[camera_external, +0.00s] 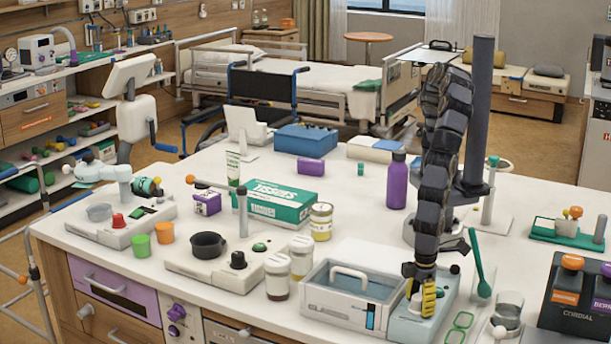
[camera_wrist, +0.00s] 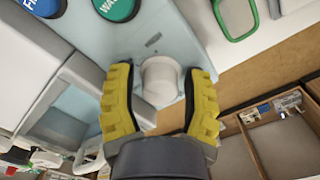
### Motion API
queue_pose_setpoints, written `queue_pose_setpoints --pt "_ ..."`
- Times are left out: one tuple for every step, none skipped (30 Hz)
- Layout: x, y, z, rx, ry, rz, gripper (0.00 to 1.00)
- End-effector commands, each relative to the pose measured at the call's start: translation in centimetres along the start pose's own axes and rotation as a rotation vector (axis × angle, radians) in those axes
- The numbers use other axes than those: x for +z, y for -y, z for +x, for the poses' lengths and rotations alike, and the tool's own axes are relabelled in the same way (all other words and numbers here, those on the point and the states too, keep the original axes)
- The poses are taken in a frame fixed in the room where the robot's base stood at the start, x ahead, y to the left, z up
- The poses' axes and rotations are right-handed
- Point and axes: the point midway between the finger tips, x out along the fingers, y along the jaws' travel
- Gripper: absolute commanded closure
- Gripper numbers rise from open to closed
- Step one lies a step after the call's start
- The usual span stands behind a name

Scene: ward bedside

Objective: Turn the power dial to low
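A white round dial (camera_wrist: 160,78) with a grey lever-like part beside it sits on a pale blue panel (camera_wrist: 150,25) in the wrist view. No label for power or low can be read. My gripper (camera_wrist: 162,98) is open, with one yellow finger on each side of the dial and small gaps visible. In the external view my gripper (camera_external: 418,294) points down at the pale blue-grey unit (camera_external: 407,328) near the table's front edge; its fingers hide the dial there.
A teal button (camera_wrist: 118,6) and a blue button (camera_wrist: 42,6) are on the same panel. An open basin with a white handle (camera_external: 349,274) adjoins the unit at left.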

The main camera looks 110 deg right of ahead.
Motion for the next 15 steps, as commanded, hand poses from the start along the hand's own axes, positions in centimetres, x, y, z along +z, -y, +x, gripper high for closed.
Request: queue_pose_setpoints --pt "0.0 0.0 0.0 -0.001 -0.001 0.0 0.52" --pt "0.0 0.0 0.0 -0.001 -0.001 0.0 0.52" --pt "-0.1 0.0 -0.1 -0.001 -0.001 0.0 0.52" --pt "-0.1 0.0 -0.1 -0.001 -0.001 0.0 0.52" --pt "-0.1 0.0 -0.2 -0.002 -0.002 0.0 0.52" --pt "-0.1 0.1 -0.4 -0.002 -0.002 0.0 0.52" --pt "-0.1 0.1 -0.6 -0.002 -0.002 0.0 0.52" --pt "-0.1 0.1 -0.9 -0.002 -0.002 0.0 0.52" --pt "-0.1 0.1 -1.4 -0.003 -0.003 0.0 0.52" --pt "-0.1 0.1 -1.9 -0.004 -0.004 0.0 0.52" --pt "-0.2 0.1 -2.5 -0.006 -0.006 0.0 0.52" --pt "-0.2 0.2 -3.3 -0.008 -0.008 -0.001 0.52" --pt "-0.2 0.2 -4.0 -0.008 -0.008 -0.001 0.52" --pt "-0.2 0.1 -4.7 -0.006 -0.006 -0.001 0.52" --pt "-0.2 0.1 -5.5 -0.006 -0.006 -0.001 0.52"
